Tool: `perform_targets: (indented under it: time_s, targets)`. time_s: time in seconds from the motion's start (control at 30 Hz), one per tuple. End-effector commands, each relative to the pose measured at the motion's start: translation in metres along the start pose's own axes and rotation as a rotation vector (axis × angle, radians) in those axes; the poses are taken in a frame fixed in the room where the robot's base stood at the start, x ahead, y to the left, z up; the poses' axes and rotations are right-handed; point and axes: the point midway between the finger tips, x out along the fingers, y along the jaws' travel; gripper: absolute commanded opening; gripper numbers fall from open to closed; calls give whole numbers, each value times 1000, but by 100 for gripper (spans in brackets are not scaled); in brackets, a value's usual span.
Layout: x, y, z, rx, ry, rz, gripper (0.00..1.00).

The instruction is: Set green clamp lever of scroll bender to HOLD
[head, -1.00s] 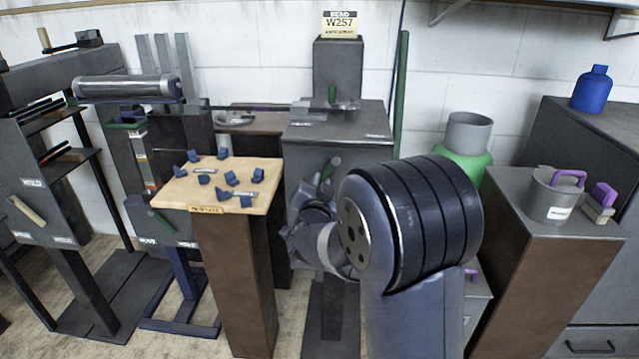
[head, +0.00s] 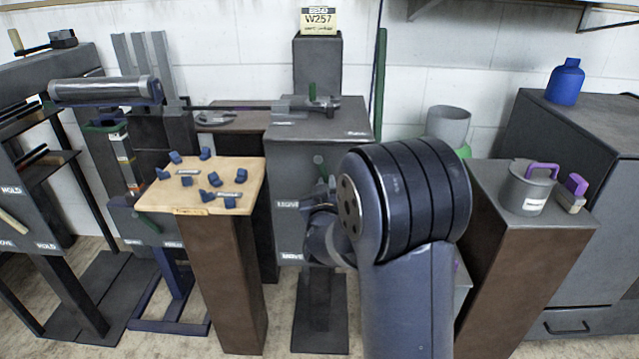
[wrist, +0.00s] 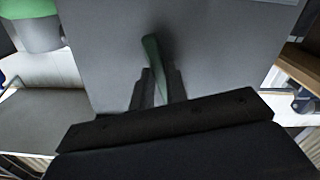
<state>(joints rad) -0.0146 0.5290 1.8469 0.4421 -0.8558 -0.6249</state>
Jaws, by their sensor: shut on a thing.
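The scroll bender is a grey cabinet (head: 345,150) under the W257 sign. Its green clamp lever (head: 319,162) stands out from the front face, leaning slightly left at the top. My gripper (head: 322,188) is at this front face, partly hidden by my arm. In the wrist view the green lever (wrist: 153,55) lies between the two dark fingers of my gripper (wrist: 157,84), which is shut on it. The lever's tip extends past the fingertips. Two white labels show left of the lever on the face, an upper one (head: 287,204) and a lower one (head: 291,257); their words are too blurred to be sure.
A wooden-topped stand (head: 208,200) with several blue blocks is close on the left. A brown pedestal (head: 520,260) with a grey pot (head: 527,188) is on the right. A grey cylinder (head: 447,126) stands behind my arm.

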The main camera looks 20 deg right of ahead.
Motion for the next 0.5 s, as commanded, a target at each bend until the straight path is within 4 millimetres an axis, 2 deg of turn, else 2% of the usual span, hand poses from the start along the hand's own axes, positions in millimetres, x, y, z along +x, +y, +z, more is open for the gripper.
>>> perform_targets:
  time_s: [0.2, 0.5]
  targets:
    - [0, 11, -2, -153, -1, 1, 0]
    - [0, 18, -3, -274, -1, 0, 0]
